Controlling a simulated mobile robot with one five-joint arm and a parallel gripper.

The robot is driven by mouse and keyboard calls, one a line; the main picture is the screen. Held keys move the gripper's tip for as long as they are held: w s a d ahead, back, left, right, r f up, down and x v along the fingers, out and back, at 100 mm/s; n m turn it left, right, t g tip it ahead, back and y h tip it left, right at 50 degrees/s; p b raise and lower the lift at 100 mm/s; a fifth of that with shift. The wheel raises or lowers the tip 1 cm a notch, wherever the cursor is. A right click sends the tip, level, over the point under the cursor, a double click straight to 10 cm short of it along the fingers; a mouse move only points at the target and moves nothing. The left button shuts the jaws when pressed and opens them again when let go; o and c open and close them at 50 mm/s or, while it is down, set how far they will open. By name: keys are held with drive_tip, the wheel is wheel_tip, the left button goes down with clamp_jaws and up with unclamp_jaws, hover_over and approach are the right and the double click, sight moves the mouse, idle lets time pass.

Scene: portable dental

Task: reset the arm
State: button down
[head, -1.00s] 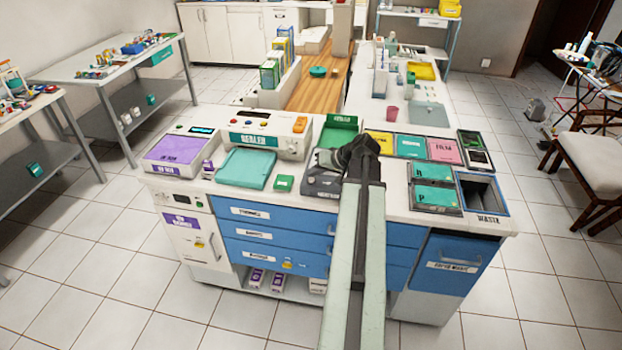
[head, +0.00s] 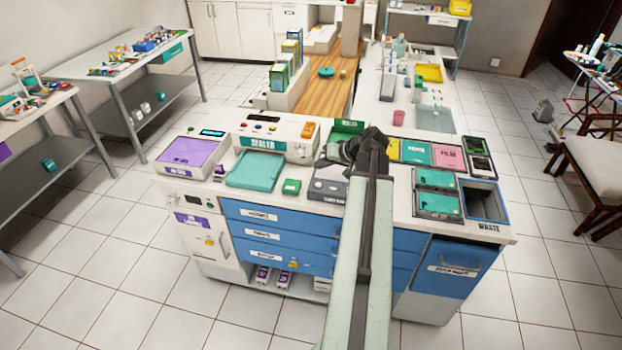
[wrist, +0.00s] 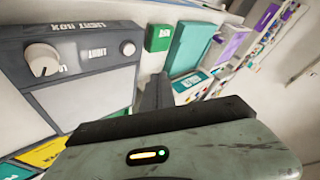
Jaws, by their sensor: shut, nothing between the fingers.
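My arm reaches forward from the bottom of the head view, over the blue-drawered cabinet (head: 275,238). Its dark end is bent to the left above the worktop, near the grey light box (head: 327,191). My gripper (wrist: 155,92) shows in the wrist view as a dark finger shape beyond the wrist housing. It is shut and empty. The light box (wrist: 88,60) with its knobs fills the left of that view. The fingertips are hard to make out in the head view.
The sealer (head: 272,140), a teal tray (head: 254,170), a small green box (head: 291,187) and a purple-topped unit (head: 192,152) stand left of the arm. Coloured bins and the waste opening (head: 484,203) lie right. Tiled floor (head: 120,235) is open at left.

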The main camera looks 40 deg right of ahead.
drive_tip(key=w+a+n+g+y, duration=0.1)
drive_tip(key=w+a+n, duration=0.1)
drive_tip(key=w+a, duration=0.45)
drive_tip(key=w+a+n+y, duration=0.1)
drive_tip(key=w+a, duration=0.3)
drive_tip(key=a, duration=0.5)
drive_tip(key=w+a+f+n+g+y, duration=0.1)
drive_tip(key=w+a+n+g, duration=0.1)
drive_tip(key=a, duration=0.9)
drive_tip(key=w+a+f+n+g+y, duration=0.1)
drive_tip(key=w+a+f+n, duration=0.1)
drive_tip(key=a, duration=0.8)
drive_tip(key=s+a+f+n+g+h, duration=0.15)
drive_tip(key=s+a, duration=0.25)
drive_tip(key=a, duration=0.4)
drive_tip(key=s+a+f+n+g+h, duration=0.1)
drive_tip(key=s+a+f+g+h, duration=0.1)
drive_tip(key=s+a, duration=0.35)
drive_tip(key=d, duration=0.1)
drive_tip(key=s+d+m+g+h, duration=0.1)
drive_tip(key=d+m, duration=0.1)
drive_tip(key=shift+s+f+g+h, duration=0.35)
